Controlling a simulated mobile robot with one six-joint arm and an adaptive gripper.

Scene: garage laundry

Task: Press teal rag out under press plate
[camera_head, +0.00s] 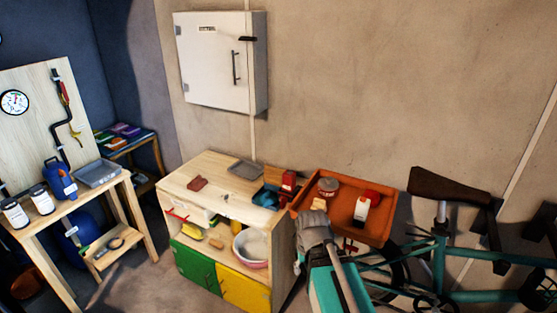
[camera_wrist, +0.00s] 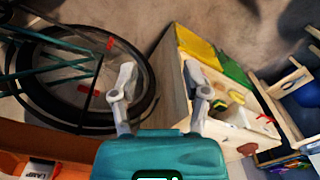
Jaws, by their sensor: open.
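A teal cloth-like patch, probably the teal rag (camera_head: 264,198), lies at the right end of the wooden cabinet top in the head view. A small red upright thing (camera_head: 288,180) stands right beside it and may be part of the press. I cannot tell a press plate apart, or whether the rag is under it. My gripper (camera_wrist: 162,90) is open and empty in the wrist view, its two grey fingers spread over the floor between a bicycle wheel and the cabinet. In the head view my teal arm is in front of the cabinet's right end, apart from the rag.
A bicycle (camera_head: 440,262) stands at right. A workbench (camera_head: 75,205) stands at left.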

